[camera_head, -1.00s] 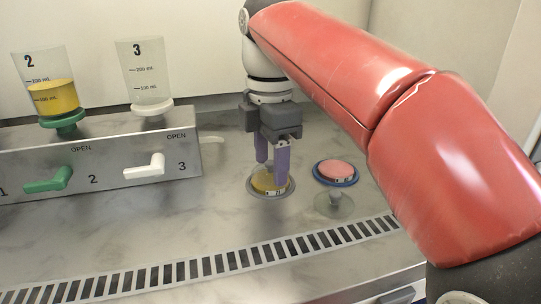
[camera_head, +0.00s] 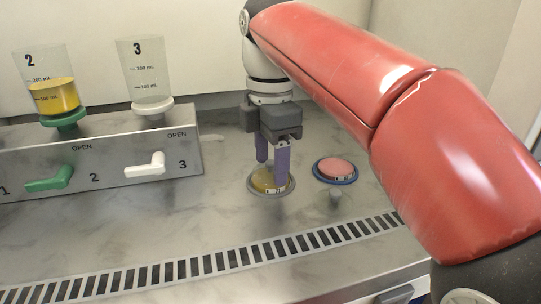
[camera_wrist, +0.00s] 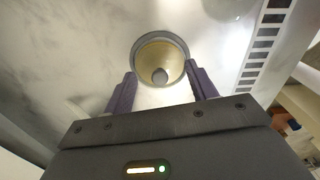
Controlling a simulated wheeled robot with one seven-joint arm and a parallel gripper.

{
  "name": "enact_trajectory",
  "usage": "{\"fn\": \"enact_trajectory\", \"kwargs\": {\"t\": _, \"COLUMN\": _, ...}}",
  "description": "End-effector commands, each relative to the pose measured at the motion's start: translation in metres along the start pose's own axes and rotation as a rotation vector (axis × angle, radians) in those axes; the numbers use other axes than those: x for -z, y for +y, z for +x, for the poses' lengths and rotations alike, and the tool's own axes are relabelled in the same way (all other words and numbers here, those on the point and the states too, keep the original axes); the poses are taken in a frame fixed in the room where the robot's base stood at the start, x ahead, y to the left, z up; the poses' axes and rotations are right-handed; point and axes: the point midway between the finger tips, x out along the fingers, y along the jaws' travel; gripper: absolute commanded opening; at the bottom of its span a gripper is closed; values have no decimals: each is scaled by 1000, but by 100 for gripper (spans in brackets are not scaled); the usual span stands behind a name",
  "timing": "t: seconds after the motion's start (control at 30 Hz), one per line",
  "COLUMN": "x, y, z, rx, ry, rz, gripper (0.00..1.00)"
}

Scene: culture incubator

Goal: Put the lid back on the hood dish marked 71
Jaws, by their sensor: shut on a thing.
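A dish with yellow contents (camera_head: 262,180) sits in a grey ring on the counter; its label is too small to read. It also shows in the wrist view (camera_wrist: 148,55). A clear lid with a round grey knob (camera_wrist: 160,76) is over this dish, between my fingers. My gripper (camera_head: 271,172) points down, its purple fingers set wide on either side at the rim, shut on the lid. Whether the lid rests fully on the dish cannot be told. A pink dish (camera_head: 334,168) in a blue ring stands to the right, its label unreadable. Another clear knobbed lid (camera_head: 335,197) lies in front of it.
A metal dispenser block (camera_head: 110,160) with a green lever (camera_head: 50,180), a white lever (camera_head: 146,166) and two graduated containers stands at left. A slotted vent strip (camera_head: 220,260) runs along the front. The counter at front left is clear.

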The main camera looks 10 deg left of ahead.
Motion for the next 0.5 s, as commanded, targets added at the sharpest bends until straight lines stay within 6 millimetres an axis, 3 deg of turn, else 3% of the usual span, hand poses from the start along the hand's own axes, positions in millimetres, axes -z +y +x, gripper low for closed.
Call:
{"fn": "enact_trajectory", "kwargs": {"t": 0.13, "x": 0, "y": 0, "z": 0, "rx": 0, "ry": 0, "rz": 0, "gripper": 36}}
{"fn": "enact_trajectory", "kwargs": {"t": 0.17, "x": 0, "y": 0, "z": 0, "rx": 0, "ry": 0, "rz": 0, "gripper": 61}}
{"fn": "enact_trajectory", "kwargs": {"t": 0.33, "x": 0, "y": 0, "z": 0, "rx": 0, "ry": 0, "rz": 0, "gripper": 82}}
{"fn": "enact_trajectory", "kwargs": {"t": 0.5, "x": 0, "y": 0, "z": 0, "rx": 0, "ry": 0, "rz": 0, "gripper": 82}}
